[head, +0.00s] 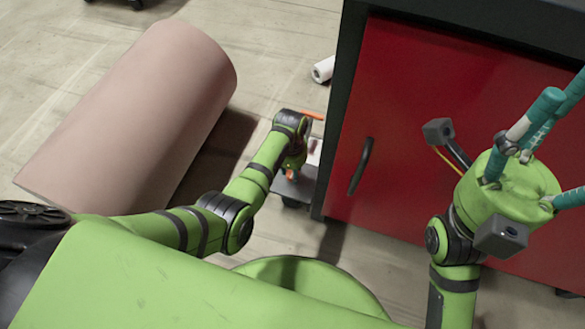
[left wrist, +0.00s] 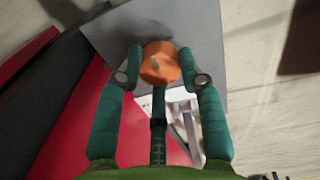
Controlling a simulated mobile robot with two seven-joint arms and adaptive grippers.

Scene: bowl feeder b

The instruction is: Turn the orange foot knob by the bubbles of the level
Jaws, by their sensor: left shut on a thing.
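The orange foot knob (left wrist: 160,63) is in the left wrist view, with a small pale mark on its top. Teal fingers of my left gripper (left wrist: 161,74) stand on both sides of it, shut on it. In the head view the left gripper (head: 291,165) points down beside the red cabinet, mostly hidden by its own wrist, and a bit of the knob (head: 291,174) shows. My right gripper (head: 540,120) is raised at the right, its teal fingers spread and empty, partly cut off by the frame. I cannot make out the level's bubbles.
A red cabinet (head: 405,110) with a black handle (head: 360,166) stands close right of the left gripper. A large pinkish cylinder (head: 130,120) lies on the floor at the left. A grey plate (head: 300,185) is under the left gripper. A white roll (head: 323,69) lies behind.

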